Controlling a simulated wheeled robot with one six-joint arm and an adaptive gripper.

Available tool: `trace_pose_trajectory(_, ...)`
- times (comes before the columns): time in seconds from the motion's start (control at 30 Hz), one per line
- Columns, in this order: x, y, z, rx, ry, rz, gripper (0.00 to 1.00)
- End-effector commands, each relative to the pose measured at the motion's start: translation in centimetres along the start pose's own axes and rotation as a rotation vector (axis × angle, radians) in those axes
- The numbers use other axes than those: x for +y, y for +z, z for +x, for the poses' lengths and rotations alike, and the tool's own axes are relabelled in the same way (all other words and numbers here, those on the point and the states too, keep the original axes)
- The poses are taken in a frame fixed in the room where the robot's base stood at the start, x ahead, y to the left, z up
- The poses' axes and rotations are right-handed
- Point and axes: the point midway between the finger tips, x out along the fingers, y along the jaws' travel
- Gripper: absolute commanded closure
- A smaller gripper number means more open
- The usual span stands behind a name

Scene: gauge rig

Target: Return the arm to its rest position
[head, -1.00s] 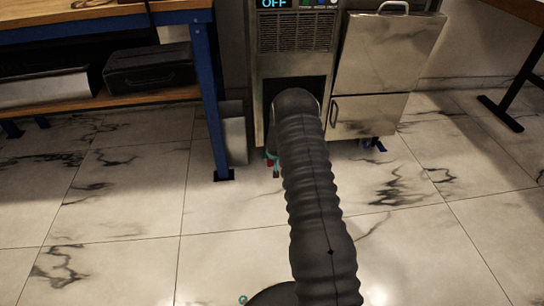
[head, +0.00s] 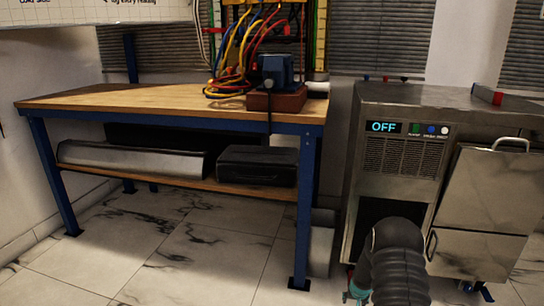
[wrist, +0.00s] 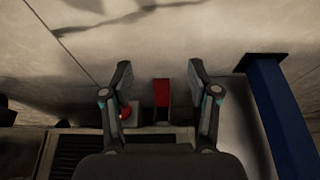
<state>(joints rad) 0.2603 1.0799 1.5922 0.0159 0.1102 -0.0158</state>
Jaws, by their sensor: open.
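My arm (head: 398,262) shows in the head view at the lower right, in front of the steel machine with an OFF display (head: 383,127). A small teal part of my gripper (head: 356,291) shows low beside it; the rest is hidden by the arm or cut off. In the wrist view my gripper (wrist: 161,75) has its two fingers apart. Nothing is held between them. A red block-like thing (wrist: 162,92) shows beyond the gap, apart from the fingers as far as I can tell.
A wooden workbench (head: 150,97) with blue legs stands left of the machine. A black case (head: 256,166) lies on its lower shelf. A blue leg (wrist: 280,115) is right of the fingers in the wrist view. The marble floor (head: 196,252) is clear in front.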

Motion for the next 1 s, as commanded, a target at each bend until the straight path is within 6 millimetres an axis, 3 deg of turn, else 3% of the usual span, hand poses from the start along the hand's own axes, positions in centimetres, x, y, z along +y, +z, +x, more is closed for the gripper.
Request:
trace_pose_trajectory(0.1, -0.1, 3.2, -2.5, -0.114, 0.0, -0.002, 0.4)
trace_pose_trajectory(0.37, -1.0, 6.0, -10.6, -0.246, -0.004, -0.017, 0.4)
trace_pose_trajectory(0.7, -2.7, 8.5, -25.2, -0.336, -0.01, -0.053, 0.4)
trace_pose_trajectory(1.0, -3.9, 11.6, -37.0, -0.35, -0.016, -0.09, 0.4)
